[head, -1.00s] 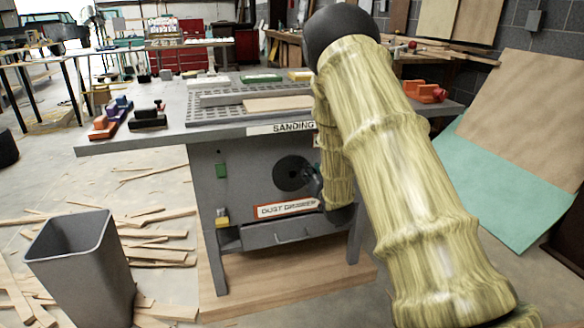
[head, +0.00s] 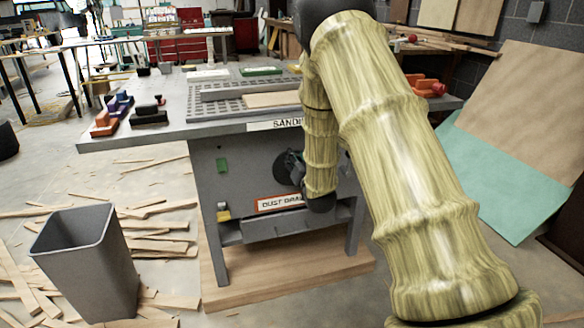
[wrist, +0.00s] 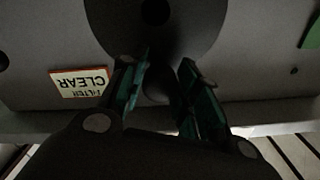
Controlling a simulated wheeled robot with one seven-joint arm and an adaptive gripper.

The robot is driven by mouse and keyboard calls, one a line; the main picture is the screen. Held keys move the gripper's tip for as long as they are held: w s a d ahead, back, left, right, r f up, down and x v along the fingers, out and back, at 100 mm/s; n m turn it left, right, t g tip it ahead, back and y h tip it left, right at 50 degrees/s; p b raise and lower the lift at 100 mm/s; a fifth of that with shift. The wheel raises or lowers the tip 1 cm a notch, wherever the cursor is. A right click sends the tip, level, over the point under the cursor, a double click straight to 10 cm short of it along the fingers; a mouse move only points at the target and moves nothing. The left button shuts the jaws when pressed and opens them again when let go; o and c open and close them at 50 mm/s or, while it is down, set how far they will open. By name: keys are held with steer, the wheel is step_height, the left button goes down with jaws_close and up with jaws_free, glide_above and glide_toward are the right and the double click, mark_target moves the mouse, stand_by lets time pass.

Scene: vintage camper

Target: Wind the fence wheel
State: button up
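The fence wheel (head: 282,164) is a dark round disc on the grey front panel of the sanding table. My gripper (head: 298,172) is in front of its right part and hides some of it. In the wrist view the wheel (wrist: 200,35) fills the top middle, with a black hole at its centre. My gripper (wrist: 165,68) has its two green-padded fingers apart, reaching over the wheel's lower edge. A dark rounded shape, perhaps the wheel's handle, shows dimly between the fingers; I cannot tell whether they touch it.
An upside-down filter label (wrist: 80,82) is left of my fingers in the wrist view. A grey bin (head: 85,265) stands at front left among wood scraps. A teal board (head: 505,185) leans at right.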

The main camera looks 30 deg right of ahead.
steer(key=shift+o, duration=0.8)
steer(key=shift+f, duration=0.1)
steer(key=shift+p+v, duration=0.35)
steer(key=shift+v, duration=2.15)
steer(key=v, duration=1.2)
